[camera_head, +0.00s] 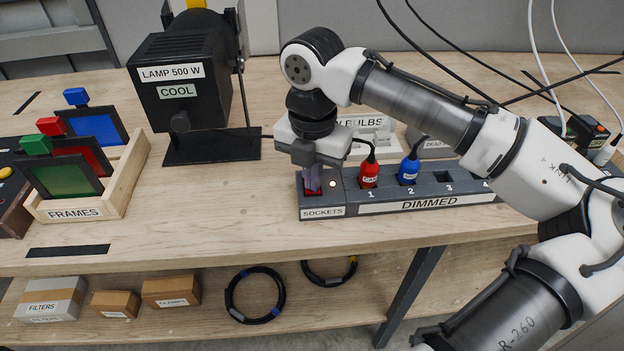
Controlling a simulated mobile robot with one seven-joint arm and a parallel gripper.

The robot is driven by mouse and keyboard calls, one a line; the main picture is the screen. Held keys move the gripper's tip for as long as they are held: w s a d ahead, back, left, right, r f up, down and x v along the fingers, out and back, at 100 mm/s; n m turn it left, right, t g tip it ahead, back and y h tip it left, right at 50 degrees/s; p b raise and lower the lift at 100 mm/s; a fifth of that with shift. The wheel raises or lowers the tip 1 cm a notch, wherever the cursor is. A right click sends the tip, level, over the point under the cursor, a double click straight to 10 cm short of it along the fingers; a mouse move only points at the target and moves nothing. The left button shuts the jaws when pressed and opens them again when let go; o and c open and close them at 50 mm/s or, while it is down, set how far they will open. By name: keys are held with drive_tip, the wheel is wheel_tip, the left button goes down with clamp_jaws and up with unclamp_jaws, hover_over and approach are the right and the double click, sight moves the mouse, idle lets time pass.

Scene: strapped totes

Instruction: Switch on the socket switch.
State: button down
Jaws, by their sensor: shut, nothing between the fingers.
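The grey socket strip (408,197), labelled SOCKETS and DIMMED, lies on the bench with numbered sockets. Its red socket switch (314,192) is at the left end, mostly hidden by my gripper. A small bright indicator dot (333,183) shows just right of the switch. My gripper (312,184) points down with its fingers together over the switch, at or very near its surface. I cannot tell whether they touch, or which way the switch is tilted. A red plug (369,173) is in socket 1 and a blue plug (408,170) in socket 2.
A black lamp (178,90) labelled LAMP 500 W and COOL stands back left of my gripper. A wooden rack (75,208) of coloured frames is at left. A bulb box (372,132) sits behind the strip. Black and white cables hang at right. The bench front is clear.

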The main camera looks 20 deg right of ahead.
wheel_tip(320, 180, up, 7)
drive_tip(key=p, duration=0.7)
drive_tip(key=shift+f, duration=0.1)
idle(0.5)
